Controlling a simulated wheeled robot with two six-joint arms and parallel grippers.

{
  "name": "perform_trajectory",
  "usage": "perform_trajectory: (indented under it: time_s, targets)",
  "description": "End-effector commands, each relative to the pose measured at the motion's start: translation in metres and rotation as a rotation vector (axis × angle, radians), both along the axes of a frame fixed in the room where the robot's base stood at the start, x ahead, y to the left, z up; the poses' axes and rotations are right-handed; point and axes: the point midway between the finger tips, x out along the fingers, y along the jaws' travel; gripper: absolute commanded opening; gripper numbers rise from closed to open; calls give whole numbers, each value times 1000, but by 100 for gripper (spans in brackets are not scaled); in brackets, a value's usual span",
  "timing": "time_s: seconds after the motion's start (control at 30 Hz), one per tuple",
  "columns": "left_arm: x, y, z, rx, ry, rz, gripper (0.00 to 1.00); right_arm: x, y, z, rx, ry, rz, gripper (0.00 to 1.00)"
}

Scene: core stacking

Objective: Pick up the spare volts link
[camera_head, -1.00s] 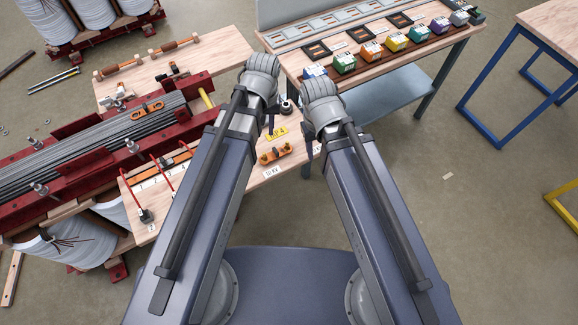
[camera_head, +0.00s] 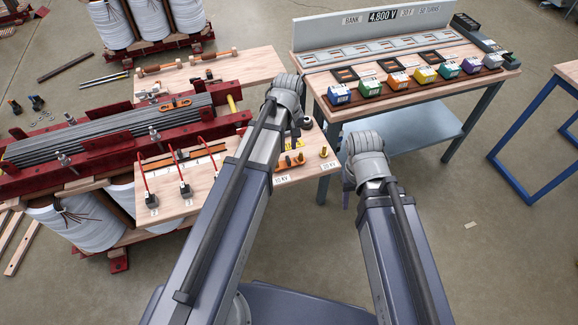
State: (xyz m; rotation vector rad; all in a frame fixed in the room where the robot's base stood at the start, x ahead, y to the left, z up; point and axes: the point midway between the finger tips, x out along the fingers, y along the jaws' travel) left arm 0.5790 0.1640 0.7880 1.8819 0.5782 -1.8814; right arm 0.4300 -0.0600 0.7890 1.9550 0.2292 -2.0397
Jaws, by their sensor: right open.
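No part in view is clearly marked as the spare volts link. An orange link-like piece (camera_head: 289,163) lies on the wooden board near the "10 KV" label (camera_head: 281,180). Another orange piece (camera_head: 175,104) lies on top of the grey core stack. My left arm reaches over the board and my right arm reaches beside its right end. Both arms show only down to a rounded grey joint; my gripper jaws are hidden.
The red-framed core (camera_head: 90,145) stands at left beside the wooden board (camera_head: 215,190). A bench (camera_head: 455,95) with several coloured blocks and a "4,800 V" sign (camera_head: 383,15) stands at the back right. A blue-legged table (camera_head: 520,175) is at far right.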

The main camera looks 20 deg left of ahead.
Motion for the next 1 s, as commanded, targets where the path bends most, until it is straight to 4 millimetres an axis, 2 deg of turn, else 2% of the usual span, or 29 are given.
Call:
perform_trajectory:
  time_s: [0.03, 0.23, 0.37, 0.73, 1.0]
  targets:
    - [0, 0, -9, 0, 0, 0, 30, 0, 0, -9, 0, 0, 0, 50]
    - [0, 0, -9, 0, 0, -1, 30, 0, 0, -9, 0, 0, 0, 50]
    - [-2, -1, -17, 0, 0, -1, 30, 0, 0, -16, 0, 0, 0, 50]
    - [-6, -2, -59, 0, 0, -1, 30, 0, 0, -59, 0, 0, 0, 50]
    - [-6, -2, -59, 0, 0, -1, 30, 0, 0, -59, 0, 0, 0, 50]
